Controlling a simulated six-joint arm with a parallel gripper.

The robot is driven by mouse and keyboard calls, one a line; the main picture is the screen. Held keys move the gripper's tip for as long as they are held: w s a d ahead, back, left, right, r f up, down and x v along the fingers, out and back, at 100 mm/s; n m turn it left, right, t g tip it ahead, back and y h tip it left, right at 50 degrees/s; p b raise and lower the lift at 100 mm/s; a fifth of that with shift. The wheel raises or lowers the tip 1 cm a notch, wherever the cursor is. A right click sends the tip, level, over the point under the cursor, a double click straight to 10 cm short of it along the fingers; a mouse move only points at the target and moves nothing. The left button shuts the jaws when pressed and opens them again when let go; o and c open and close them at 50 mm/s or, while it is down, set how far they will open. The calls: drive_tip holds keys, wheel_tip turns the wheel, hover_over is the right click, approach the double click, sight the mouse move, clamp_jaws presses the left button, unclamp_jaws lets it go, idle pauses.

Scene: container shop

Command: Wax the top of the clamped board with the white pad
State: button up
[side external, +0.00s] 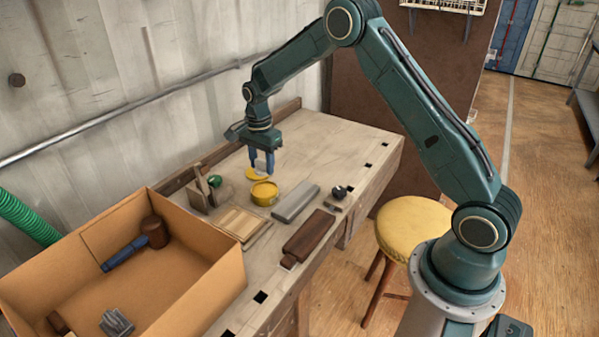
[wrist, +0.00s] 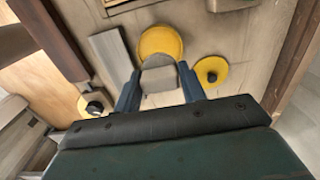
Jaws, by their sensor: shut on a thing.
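My gripper (side external: 262,165) is shut on the white pad (wrist: 159,77), which looks greyish between the two blue fingers in the wrist view. The pad is hardly visible in the side view. It is close to the round yellow tin (side external: 264,193), and its far end overlaps the tin's near rim (wrist: 160,40) in the wrist view. I cannot tell if they touch. A yellow lid (wrist: 211,71) with a dark spot lies beside the tin. A pale wooden board (side external: 241,222) lies left of the tin; I cannot clearly see its clamping.
A grey bar (side external: 296,202) and a dark brown board (side external: 309,234) lie near the bench front. A black-knobbed item (side external: 339,192) is to their right. A wooden tool with a green knob (side external: 214,181) stands behind. A cardboard box (side external: 225,280) holds a mallet (side external: 140,245). The bench's far right is clear.

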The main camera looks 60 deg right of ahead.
sight(265, 191)
drive_tip(key=shift+f, duration=0.15)
drive_tip(key=shift+f, duration=2.8)
drive_tip(key=shift+f, duration=0.6)
idle(0.7)
drive_tip(key=shift+r, duration=0.1)
drive_tip(key=shift+r, duration=3.45)
